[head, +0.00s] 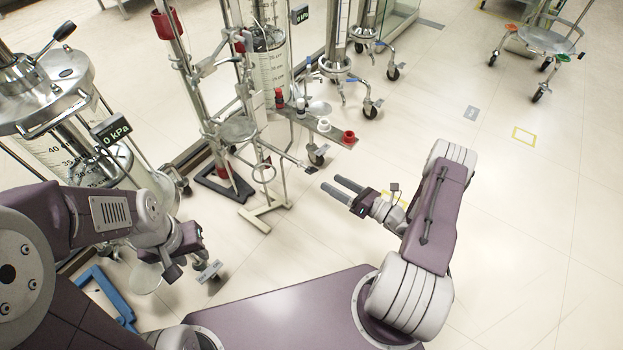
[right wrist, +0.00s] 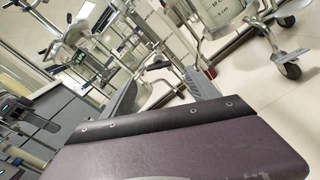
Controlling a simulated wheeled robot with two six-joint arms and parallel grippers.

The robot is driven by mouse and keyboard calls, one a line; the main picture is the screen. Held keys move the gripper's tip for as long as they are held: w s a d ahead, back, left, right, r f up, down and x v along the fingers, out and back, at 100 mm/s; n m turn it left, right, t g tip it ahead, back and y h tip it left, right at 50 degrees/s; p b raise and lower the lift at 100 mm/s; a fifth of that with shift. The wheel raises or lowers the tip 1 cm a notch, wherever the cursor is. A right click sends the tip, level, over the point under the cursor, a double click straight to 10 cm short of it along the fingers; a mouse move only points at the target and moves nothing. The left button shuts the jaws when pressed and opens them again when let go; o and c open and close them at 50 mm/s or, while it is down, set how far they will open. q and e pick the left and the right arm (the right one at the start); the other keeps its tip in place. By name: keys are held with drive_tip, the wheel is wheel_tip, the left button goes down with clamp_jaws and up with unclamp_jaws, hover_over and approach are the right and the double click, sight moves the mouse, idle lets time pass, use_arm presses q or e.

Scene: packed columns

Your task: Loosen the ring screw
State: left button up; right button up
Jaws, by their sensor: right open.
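A metal stand (head: 266,208) with a light base stands on the floor near the middle of the head view. A small open ring (head: 264,173) sticks out from its rods. I cannot make out the ring screw clearly at this size. My right gripper (head: 330,183) is open and empty, to the right of the stand and apart from it, its fingers pointing left toward it. Its fingers also show in the right wrist view (right wrist: 161,82), with blurred rods beyond them. My left gripper (head: 190,272) hangs at lower left with its fingers apart, nothing visible between them.
A shelf bar (head: 315,125) with red and white caps juts out above the right gripper. A glass column with a kPa gauge (head: 110,130) stands at left near my left arm. A wheeled stool (head: 545,40) is far right.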

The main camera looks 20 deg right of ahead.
sight(312, 170)
drive_tip(key=b+x, duration=0.3)
drive_tip(key=x, duration=0.5)
drive_tip(key=shift+w+a, duration=0.1)
drive_tip(key=shift+a, duration=0.1)
drive_tip(key=shift+w+a+r, duration=0.1)
drive_tip(key=shift+w+a, duration=0.1)
drive_tip(key=shift+w, duration=0.15)
drive_tip(key=c, duration=1.4)
